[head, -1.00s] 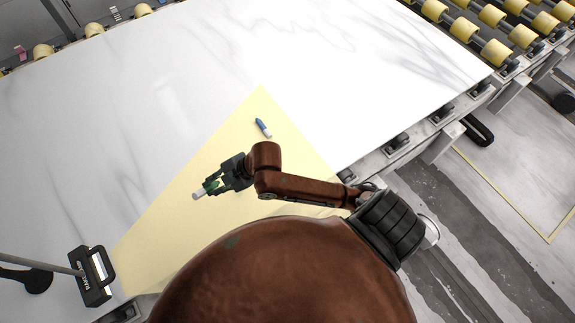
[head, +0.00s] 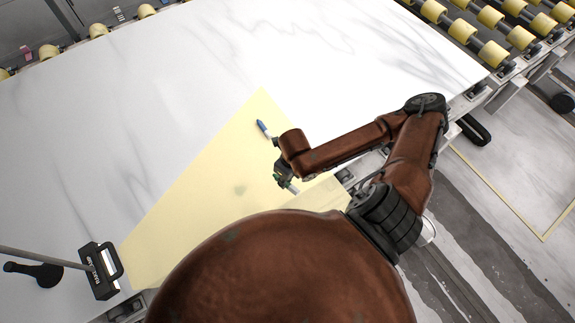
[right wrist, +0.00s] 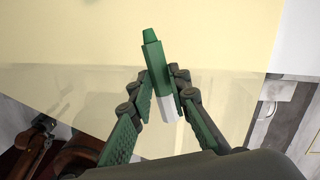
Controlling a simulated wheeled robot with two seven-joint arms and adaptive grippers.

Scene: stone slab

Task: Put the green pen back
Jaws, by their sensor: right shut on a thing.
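My right gripper (head: 284,177) is shut on the green pen (head: 293,188) and holds it over the right part of the yellow area near the slab's front edge. In the right wrist view the green pen (right wrist: 155,66) sits between the fingertips of the gripper (right wrist: 161,88), green tip pointing away and white end towards the palm. My left gripper is not in view.
A blue and white pen (head: 263,128) lies on the yellow area just beyond my right gripper. The white marble slab (head: 200,60) is otherwise largely clear. Yellow rollers (head: 465,27) run along the far right.

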